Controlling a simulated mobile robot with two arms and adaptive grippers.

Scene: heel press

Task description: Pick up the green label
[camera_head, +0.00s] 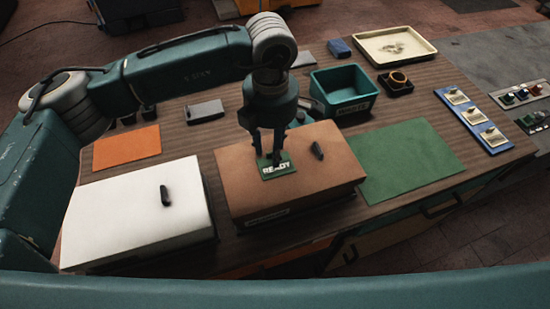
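The green label (279,171), with the white word "READY", lies at the top of the brown box (312,183), on the left part of its lid. My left gripper (268,158) points straight down at the label's upper edge, and its fingertips overlap that edge in the picture. I cannot tell whether the fingers touch or hold the label, or how far apart they are. My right gripper is not in view.
A white box (135,225) stands left of the brown box. A green mat (407,160) lies to the right and an orange mat (127,147) at the back left. A teal bin (342,92), a cream tray (394,46) and a blue rack (470,117) stand farther back.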

